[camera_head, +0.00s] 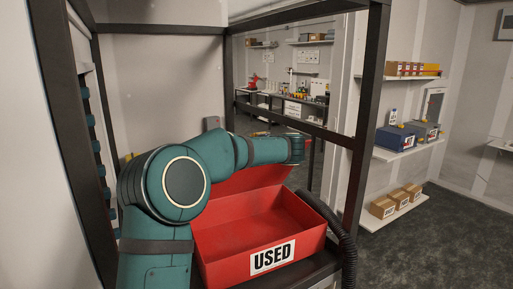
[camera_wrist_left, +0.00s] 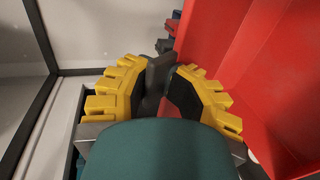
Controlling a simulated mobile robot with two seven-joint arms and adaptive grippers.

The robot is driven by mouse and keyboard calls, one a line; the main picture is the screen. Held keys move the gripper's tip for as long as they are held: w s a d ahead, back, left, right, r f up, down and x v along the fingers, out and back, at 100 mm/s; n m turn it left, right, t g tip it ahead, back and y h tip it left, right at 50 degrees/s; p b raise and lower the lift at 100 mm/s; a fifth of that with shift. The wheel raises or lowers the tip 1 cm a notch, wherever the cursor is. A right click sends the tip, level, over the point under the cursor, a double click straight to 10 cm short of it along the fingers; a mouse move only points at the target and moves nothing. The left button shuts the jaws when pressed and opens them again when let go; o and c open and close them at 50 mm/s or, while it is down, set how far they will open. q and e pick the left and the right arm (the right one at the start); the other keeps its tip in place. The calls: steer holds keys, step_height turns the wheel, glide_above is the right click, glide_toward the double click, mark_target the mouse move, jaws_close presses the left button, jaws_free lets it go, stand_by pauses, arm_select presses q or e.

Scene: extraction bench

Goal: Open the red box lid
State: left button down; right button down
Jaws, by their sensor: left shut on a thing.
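The red box (camera_head: 262,240) with a white "USED" label (camera_head: 272,257) stands on a dark bench, its empty inside showing. Its red lid (camera_head: 252,180) is raised and tilted up at the back of the box. My left arm reaches over the box's left side to behind the lid; its gripper is hidden in the head view. In the left wrist view my left gripper (camera_wrist_left: 158,70) has its yellow fingers shut on a dark grey piece (camera_wrist_left: 155,82), which looks like a handle beside the red wall (camera_wrist_left: 215,40). My right gripper is not in view.
A dark frame post (camera_head: 366,110) stands right of the box, and a black corrugated hose (camera_head: 345,240) runs along the box's right side. Wall shelves with a blue box (camera_head: 396,139) and several cartons (camera_head: 382,207) are farther right. The dark floor (camera_head: 440,240) at right is clear.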

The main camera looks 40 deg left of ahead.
arm_select(q)
steer(key=shift+r, duration=0.2)
stand_by(0.4)
steer(key=c, duration=1.1)
jaws_free()
steer(key=shift+s, duration=0.1)
steer(key=shift+f, duration=0.1)
steer(key=v, duration=1.2)
